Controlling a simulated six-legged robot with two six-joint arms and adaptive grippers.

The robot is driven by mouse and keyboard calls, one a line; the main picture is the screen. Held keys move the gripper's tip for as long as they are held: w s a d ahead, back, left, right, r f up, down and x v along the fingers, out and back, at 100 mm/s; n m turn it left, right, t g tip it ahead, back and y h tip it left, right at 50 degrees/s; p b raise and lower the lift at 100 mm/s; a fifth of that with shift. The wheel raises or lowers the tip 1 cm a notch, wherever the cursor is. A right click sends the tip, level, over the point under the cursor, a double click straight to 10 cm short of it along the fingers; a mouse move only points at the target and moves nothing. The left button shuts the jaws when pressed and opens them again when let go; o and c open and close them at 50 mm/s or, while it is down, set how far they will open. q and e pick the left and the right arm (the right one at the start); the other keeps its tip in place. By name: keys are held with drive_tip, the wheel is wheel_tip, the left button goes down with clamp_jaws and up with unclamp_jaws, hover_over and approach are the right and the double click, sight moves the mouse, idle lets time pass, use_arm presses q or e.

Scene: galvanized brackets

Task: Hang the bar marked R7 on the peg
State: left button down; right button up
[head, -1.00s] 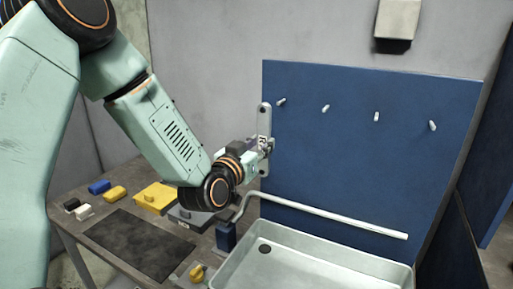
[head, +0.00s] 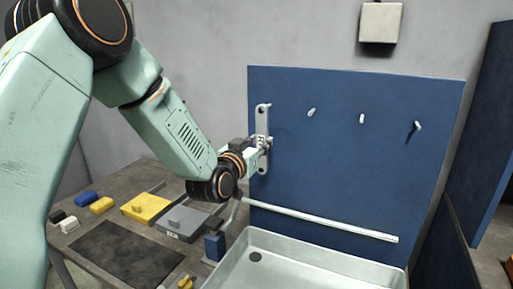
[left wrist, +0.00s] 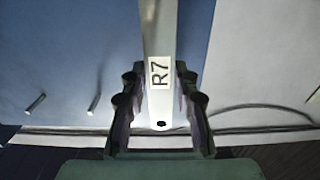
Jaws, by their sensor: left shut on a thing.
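My left gripper (head: 262,143) is shut on the pale metal bar (head: 264,164), which stands upright in front of the left edge of the blue board (head: 340,180). In the left wrist view the bar (left wrist: 159,100) shows the mark R7 and a small hole at its near end, between the two dark fingers. The bar's top overlaps the leftmost peg (head: 269,106) in the head view; whether the peg passes through the hole cannot be told. Three more pegs (head: 312,112) show bare to the right. My right gripper is not in view.
A yellow box (head: 146,207), a grey box (head: 181,222) and several small blocks stand on the table at left beside a dark mat (head: 120,248).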

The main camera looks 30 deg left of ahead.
sight(260, 139)
use_arm(q)
drive_tip(key=shift+s+a+r, duration=0.2)
drive_tip(key=shift+s+r, duration=0.1)
drive_tip(key=shift+r, duration=0.1)
drive_tip(key=shift+w, duration=0.3)
drive_tip(key=w, duration=0.1)
drive_tip(key=w+f, duration=0.1)
drive_tip(key=w, duration=0.1)
drive_tip(key=shift+w+f+b, duration=0.1)
drive_tip(key=shift+b, duration=0.2)
drive_tip(key=shift+w, duration=0.15)
drive_tip(key=shift+s+a+r, duration=0.1)
drive_tip(key=shift+s+r, duration=0.15)
drive_tip(key=shift+r, duration=0.15)
drive_tip(key=shift+w+f+b, duration=0.25)
drive_tip(key=shift+f+b, duration=0.05)
drive_tip(key=shift+b, duration=0.05)
drive_tip(key=shift+w+f, duration=0.2)
drive_tip(key=shift+w, duration=0.1)
drive_tip(key=shift+s+r, duration=0.2)
drive_tip(key=shift+s, duration=0.1)
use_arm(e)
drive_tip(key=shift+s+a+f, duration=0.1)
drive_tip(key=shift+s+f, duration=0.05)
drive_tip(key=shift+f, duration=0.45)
